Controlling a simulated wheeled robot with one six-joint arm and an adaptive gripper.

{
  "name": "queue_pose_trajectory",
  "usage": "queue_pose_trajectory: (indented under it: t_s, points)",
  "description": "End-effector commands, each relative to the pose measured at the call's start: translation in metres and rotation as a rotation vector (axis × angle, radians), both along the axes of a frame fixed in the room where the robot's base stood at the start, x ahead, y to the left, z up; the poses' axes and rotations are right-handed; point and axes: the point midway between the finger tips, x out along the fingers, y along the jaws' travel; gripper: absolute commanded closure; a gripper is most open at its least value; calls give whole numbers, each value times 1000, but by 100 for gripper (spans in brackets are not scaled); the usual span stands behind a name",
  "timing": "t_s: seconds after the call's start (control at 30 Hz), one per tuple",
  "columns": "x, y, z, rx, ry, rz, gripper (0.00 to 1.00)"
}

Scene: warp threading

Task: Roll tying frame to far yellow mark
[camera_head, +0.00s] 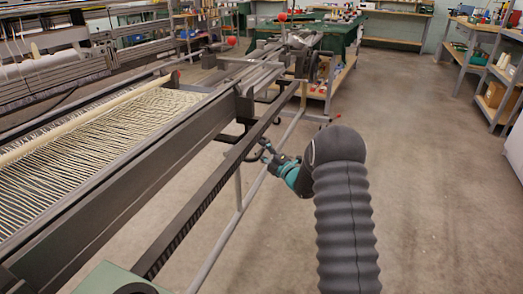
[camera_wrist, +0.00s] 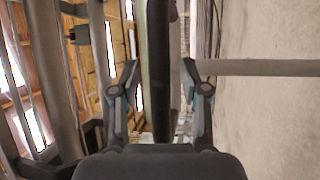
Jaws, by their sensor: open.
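A long dark rail with a toothed edge (camera_head: 200,200) runs away from me beside the striped warp (camera_head: 110,125). A curved black handle (camera_head: 255,155) hangs at the rail's right side. My gripper (camera_head: 267,148) is open, right next to this handle. In the wrist view a dark upright bar (camera_wrist: 158,50) shows between my two open fingers (camera_wrist: 159,68); I cannot tell whether it lies within their grasp or beyond. A metal mechanism (camera_head: 307,62) sits at the rail's far end. I cannot tell which parts make up the tying frame. I cannot make out a yellow mark.
A pale tube (camera_head: 235,220) runs low along the rail's right side. A green-draped table (camera_head: 340,38) stands at the back. Shelves (camera_head: 485,60) line the right wall. The concrete floor (camera_head: 430,170) on the right is clear.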

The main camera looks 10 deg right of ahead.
Motion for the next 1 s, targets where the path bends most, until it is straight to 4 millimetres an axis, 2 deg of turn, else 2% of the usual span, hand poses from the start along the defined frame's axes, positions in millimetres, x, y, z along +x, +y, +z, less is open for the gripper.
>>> queue_pose_trajectory:
  t_s: [0.23, 0.4, 0.43, 0.77, 1.0]
  points:
    - [0, 1, 0, 0, 0, 0, 55]
    - [0, 1, 0, 0, 0, 0, 97]
    - [0, 1, 0, 0, 0, 0, 100]
    - [2, 5, -1, 0, 0, 2, 100]
    - [16, 25, -5, -1, -4, 0, 100]
